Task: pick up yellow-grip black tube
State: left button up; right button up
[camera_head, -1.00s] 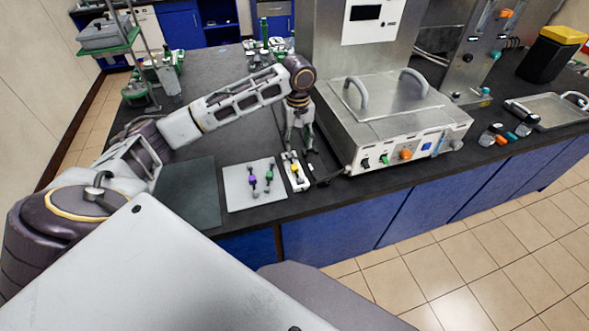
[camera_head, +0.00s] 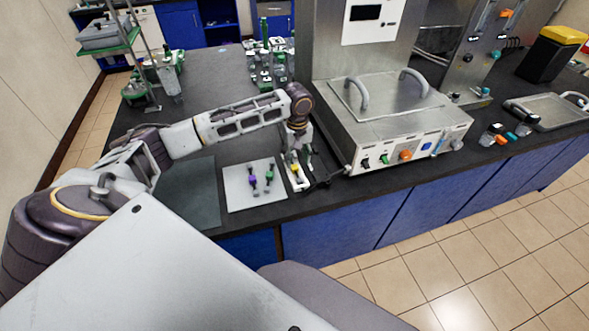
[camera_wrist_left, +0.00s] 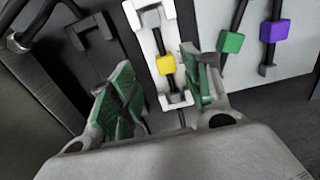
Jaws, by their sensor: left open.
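The yellow-grip black tube (camera_wrist_left: 166,64) lies on a narrow white holder (camera_wrist_left: 143,33) in the left wrist view, with grey end pieces. In the head view the yellow grip (camera_head: 296,168) shows just below my left gripper (camera_head: 302,160). In the left wrist view my left gripper (camera_wrist_left: 160,95) is open, its two green-padded fingers on either side of the tube. The yellow grip is between and slightly beyond the fingertips; I cannot tell whether they touch it. My right gripper is not in view.
A light board (camera_head: 238,198) with a purple-grip tube (camera_head: 252,181) and a green-grip tube (camera_head: 269,176) lies to the left. A steel unit (camera_head: 400,120) stands close on the right. A dark mat (camera_head: 190,197) lies left of the board.

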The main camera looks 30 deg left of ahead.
aim_at(295, 168)
pick_arm(q)
jog(key=shift+s+a+f, duration=0.1)
jog(key=shift+a+f, duration=0.1)
jog(key=shift+f, duration=0.75)
jog(key=shift+s+a+f, duration=0.1)
jog(key=shift+a+f, duration=0.1)
jog(key=shift+f, duration=0.75)
jog(key=shift+w+f, duration=0.1)
jog(key=shift+f, duration=0.6)
jog(key=c, duration=1)
